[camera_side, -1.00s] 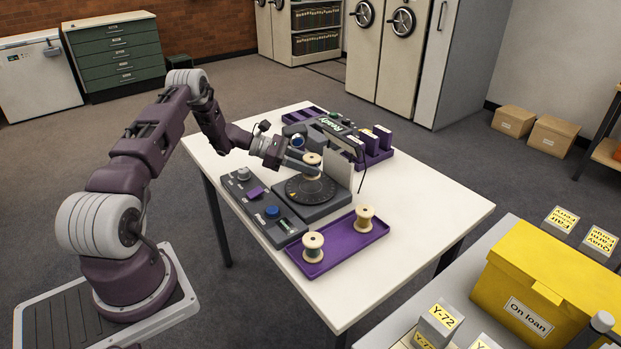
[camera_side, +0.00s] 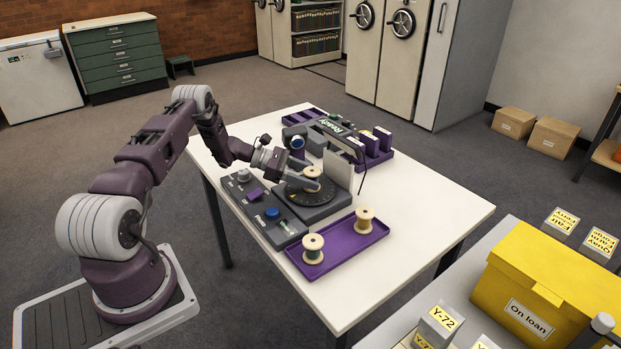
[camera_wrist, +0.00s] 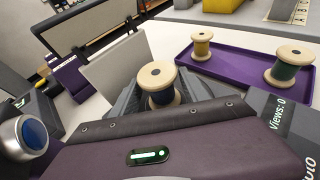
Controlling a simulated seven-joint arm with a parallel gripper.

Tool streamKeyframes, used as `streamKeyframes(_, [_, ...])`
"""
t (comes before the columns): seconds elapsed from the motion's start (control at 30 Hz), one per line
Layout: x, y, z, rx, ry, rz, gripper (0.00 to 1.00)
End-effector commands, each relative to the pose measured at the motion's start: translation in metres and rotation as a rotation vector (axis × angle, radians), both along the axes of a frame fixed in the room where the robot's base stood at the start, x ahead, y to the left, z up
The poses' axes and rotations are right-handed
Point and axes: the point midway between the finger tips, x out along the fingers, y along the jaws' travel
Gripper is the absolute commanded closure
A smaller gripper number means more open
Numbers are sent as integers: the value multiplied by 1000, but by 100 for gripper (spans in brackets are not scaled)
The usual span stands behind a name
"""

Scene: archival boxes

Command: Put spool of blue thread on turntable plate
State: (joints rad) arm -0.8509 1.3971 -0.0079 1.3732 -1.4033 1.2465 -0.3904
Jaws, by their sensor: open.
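The spool of blue thread (camera_side: 313,173) appears to stand upright on the dark round turntable plate (camera_side: 311,199) in the side view.
A control panel (camera_side: 262,213) lies left of the plate. A pale upright board (camera_side: 340,168) and a camera-like device (camera_side: 297,143) stand behind it.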

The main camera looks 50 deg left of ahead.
Motion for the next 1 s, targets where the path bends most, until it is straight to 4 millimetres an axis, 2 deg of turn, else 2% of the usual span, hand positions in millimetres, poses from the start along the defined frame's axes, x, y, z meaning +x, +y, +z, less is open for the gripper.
streamKeyframes(0.4, [-69, 66, 34, 2, 0, 4, 47])
streamKeyframes(0.53, [-79, 74, 40, 1, 0, 0, 47])
streamKeyframes(0.6, [-77, 69, 52, 29, -3, -33, 47])
streamKeyframes(0.67, [-70, 51, 75, 93, -7, -110, 47])
streamKeyframes(0.77, [-61, -8, 135, 277, -28, -326, 47])
streamKeyframes(0.83, [-67, -60, 178, 438, -57, -508, 47])
streamKeyframes(0.93, [-98, -134, 233, 689, -127, -774, 47])
streamKeyframes(1.0, [-134, -181, 264, 879, -200, -962, 47])
